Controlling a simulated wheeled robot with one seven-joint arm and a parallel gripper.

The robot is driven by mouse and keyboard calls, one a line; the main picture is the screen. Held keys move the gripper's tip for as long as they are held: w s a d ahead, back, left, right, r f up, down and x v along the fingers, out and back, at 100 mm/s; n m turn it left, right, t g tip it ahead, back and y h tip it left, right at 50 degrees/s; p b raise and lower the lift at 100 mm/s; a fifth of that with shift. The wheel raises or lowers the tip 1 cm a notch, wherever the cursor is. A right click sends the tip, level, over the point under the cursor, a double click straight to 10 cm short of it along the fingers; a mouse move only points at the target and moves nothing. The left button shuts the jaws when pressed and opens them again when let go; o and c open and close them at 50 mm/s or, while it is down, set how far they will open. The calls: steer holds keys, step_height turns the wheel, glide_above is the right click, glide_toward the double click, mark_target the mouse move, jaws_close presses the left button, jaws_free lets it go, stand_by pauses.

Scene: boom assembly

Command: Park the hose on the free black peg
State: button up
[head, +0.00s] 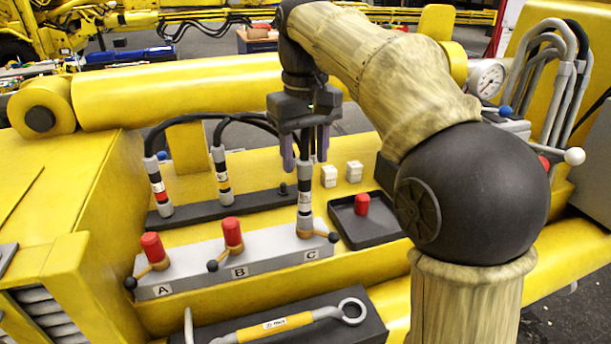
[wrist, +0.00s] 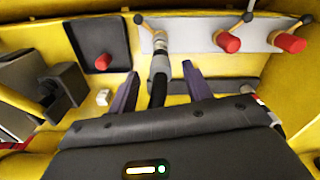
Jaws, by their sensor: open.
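The hose (head: 304,200), with a grey end and a white band, stands upright on port C of the grey valve block (head: 212,268). My gripper (head: 304,158) is above port C, open, with its purple fingers on either side of the hose. In the wrist view the hose (wrist: 159,68) runs between the two spread fingers (wrist: 160,88); I cannot tell if either touches it. The free black peg (head: 283,188) is a short stub at the right end of the black rail (head: 245,202).
Red caps cover ports A (head: 151,247) and B (head: 232,232). A black tray (head: 350,230) holding a loose red cap (head: 362,204) lies right of port C. Two white blocks (head: 329,176) stand behind it. A wrench (head: 275,323) lies in front.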

mark_target(305, 195)
steer(key=shift+f, duration=2.15)
jaws_close()
